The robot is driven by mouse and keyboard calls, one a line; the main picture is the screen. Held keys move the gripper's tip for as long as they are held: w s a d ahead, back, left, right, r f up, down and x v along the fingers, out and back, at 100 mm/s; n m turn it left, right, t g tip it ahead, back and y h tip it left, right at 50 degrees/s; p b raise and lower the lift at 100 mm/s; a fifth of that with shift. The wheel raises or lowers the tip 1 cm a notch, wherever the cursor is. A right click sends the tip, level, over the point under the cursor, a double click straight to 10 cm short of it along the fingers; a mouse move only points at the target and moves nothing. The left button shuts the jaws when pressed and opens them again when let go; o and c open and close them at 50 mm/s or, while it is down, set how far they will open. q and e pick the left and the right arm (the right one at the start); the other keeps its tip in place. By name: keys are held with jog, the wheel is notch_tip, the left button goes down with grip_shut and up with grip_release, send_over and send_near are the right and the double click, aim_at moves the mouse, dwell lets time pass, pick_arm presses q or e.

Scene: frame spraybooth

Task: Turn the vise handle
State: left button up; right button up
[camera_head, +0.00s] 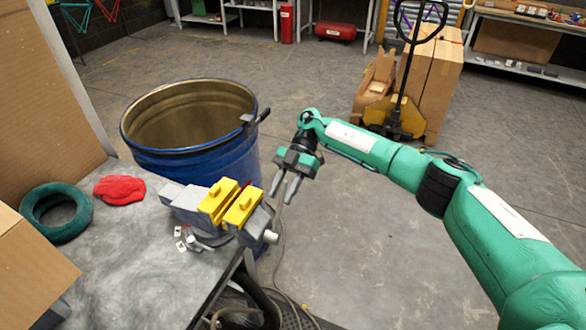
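A grey vise (180,202) with two yellow jaw blocks (243,206) is mounted at the right edge of the workbench (125,265). A short pale round end (270,237) sticks out of its front, on the right; I cannot make out a full handle bar there. My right gripper (283,190) comes in from the right and hangs beyond the bench edge, above and to the right of the vise front. Its two grey fingers point down and are apart, with nothing between them. It appears clear of the vise. My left gripper is not in view.
A blue open barrel (190,163) stands behind the vise, with a dark lever (257,117) at its rim. A green ring (53,213), a red cloth (119,189) and small parts lie on the bench. A yellow pallet jack (396,117) with boxes stands behind my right arm.

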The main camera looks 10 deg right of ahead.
jog(key=b+v, duration=0.4)
jog(key=v, duration=0.8)
jog(key=shift+r, duration=0.1)
